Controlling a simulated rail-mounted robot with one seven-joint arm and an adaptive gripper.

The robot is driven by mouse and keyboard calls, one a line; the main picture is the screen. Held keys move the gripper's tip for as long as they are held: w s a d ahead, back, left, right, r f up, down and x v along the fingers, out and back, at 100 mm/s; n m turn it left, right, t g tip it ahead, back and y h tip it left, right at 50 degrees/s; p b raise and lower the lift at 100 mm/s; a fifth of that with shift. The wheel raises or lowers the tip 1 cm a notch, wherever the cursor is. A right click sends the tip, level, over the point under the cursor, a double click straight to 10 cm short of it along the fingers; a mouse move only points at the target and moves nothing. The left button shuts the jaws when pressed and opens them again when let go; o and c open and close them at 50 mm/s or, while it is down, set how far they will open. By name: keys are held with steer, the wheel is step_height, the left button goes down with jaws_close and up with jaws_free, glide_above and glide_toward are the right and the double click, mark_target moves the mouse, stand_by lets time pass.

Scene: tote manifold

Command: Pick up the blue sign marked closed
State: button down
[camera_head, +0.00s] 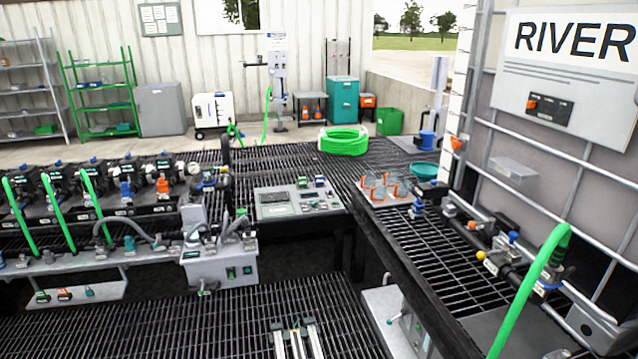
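I cannot make out a sign that reads closed. Three small tags, one green (42,297), one orange (65,294) and one blue-green (88,292), sit on a pale tray (110,291) at the lower left, below the bench edge. Their lettering is too small to read. The blue-green tag is the rightmost of the three and the nearest to blue.
A black grated bench with valves and green hoses (72,212) stands above the tray. A control panel (272,209) is at the centre. A right-hand grated bench (440,250) runs below the RIVER tank sign (574,42).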

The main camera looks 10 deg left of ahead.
steer(key=shift+c, duration=0.8)
jaws_free()
steer(key=shift+f, duration=0.1)
